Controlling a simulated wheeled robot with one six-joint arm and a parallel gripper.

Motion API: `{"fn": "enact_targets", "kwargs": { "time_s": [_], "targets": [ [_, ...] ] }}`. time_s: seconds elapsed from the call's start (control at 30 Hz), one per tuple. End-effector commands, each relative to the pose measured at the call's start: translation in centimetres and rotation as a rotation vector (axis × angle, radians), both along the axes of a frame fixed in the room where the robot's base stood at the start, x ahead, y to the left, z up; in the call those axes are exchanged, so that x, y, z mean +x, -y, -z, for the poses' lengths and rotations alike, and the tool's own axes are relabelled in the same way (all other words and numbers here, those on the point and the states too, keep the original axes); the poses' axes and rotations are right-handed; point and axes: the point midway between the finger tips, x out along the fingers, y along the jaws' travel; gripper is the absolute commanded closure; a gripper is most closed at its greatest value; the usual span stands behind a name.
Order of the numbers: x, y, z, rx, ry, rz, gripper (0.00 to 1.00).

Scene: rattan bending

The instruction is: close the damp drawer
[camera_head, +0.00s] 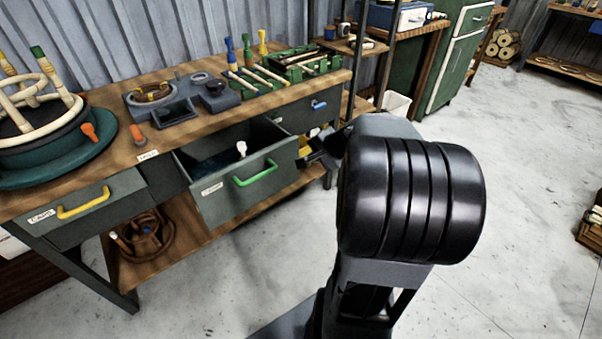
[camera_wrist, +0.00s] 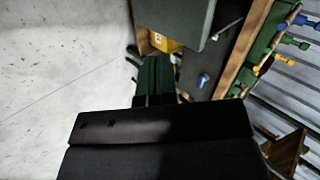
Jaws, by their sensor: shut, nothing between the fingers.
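The open drawer (camera_head: 225,200) is grey with a green handle (camera_head: 256,173) and stands pulled out of the workbench. Its front label is too small to read surely, and a white-topped item sticks up inside. In the wrist view a grey panel of what looks like this drawer (camera_wrist: 172,18) fills the top. My gripper (camera_head: 318,155) is shut and empty, just right of the open drawer and apart from it in the head view, partly hidden by my arm. In the wrist view my gripper (camera_wrist: 155,72) points towards the drawer's side.
A shut drawer with a blue handle (camera_head: 318,105) is to the right; a shut drawer with a yellow handle (camera_head: 83,202) is to the left. The workbench top (camera_head: 120,125) holds tools and a round rattan form. The concrete floor (camera_head: 530,200) at right is largely clear.

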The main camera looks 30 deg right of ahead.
Motion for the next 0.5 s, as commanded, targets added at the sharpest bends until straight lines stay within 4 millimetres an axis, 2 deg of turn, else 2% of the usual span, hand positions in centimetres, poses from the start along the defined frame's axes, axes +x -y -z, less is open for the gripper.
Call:
{"fn": "enact_targets", "kwargs": {
  "time_s": [0.03, 0.2, 0.37, 0.5],
  "targets": [
    [0.0, 1.4, 1.7, 0.021, 0.014, 0.051, 1.0],
    [0.3, 3.8, 3.0, 0.059, 0.044, 0.142, 1.0],
    [1.7, 4.0, 4.4, 0.068, 0.049, 0.156, 1.0],
    [3.6, 3.7, 6.3, 0.068, 0.048, 0.154, 1.0]
  ]
}}
